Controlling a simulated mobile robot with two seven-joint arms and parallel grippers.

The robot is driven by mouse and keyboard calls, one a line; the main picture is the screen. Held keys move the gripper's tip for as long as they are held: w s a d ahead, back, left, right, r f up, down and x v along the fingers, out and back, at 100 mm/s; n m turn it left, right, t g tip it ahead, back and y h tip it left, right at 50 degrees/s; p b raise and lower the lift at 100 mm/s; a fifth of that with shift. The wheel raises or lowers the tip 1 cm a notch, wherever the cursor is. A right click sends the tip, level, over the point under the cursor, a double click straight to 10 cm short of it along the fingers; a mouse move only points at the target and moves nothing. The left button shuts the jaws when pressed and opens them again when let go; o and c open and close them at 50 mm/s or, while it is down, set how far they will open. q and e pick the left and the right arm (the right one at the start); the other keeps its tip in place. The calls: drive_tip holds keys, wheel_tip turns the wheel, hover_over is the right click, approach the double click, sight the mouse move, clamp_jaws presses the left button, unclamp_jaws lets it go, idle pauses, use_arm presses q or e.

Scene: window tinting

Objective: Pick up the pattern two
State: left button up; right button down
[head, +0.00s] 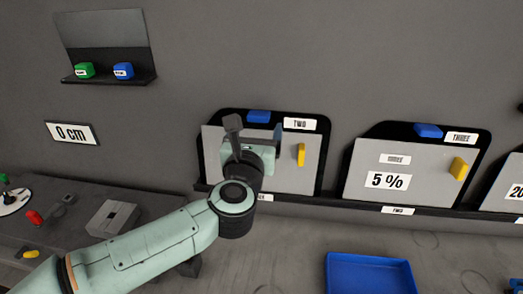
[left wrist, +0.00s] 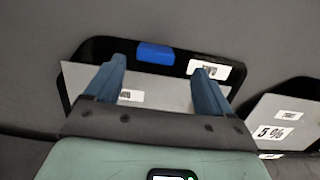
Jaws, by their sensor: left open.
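Pattern two is a black-backed board (head: 331,135) with a grey sheet (head: 308,175) over it and a white label reading TWO (head: 300,124). It leans against the wall on a ledge. A blue block (head: 258,117) sits at its top and a yellow block (head: 301,155) at its right side. My left gripper (head: 256,128) is in front of the board, hiding its middle. In the left wrist view, the left gripper (left wrist: 158,85) is open, with its blue fingers apart and the blue block (left wrist: 155,54) seen beyond them. My right gripper is not in view.
A board labelled THREE (head: 482,155) with a 5 % sign stands to the right on the same ledge (head: 335,205). A blue tray (head: 371,258) lies below. A wall shelf (head: 140,78) holds green and blue blocks. A grey box (head: 113,217) is at lower left.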

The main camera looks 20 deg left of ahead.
sight(257, 121)
use_arm(q)
drive_tip(key=x, duration=0.3)
drive_tip(key=p+x, duration=0.1)
drive_tip(key=x, duration=0.1)
drive_tip(key=shift+w+a+f, duration=0.2)
drive_tip(key=shift+w+a, duration=0.05)
drive_tip(key=shift+a, duration=0.15)
drive_tip(key=c, duration=1.4)
drive_tip(key=shift+s+r, duration=0.1)
drive_tip(key=shift+r, duration=0.05)
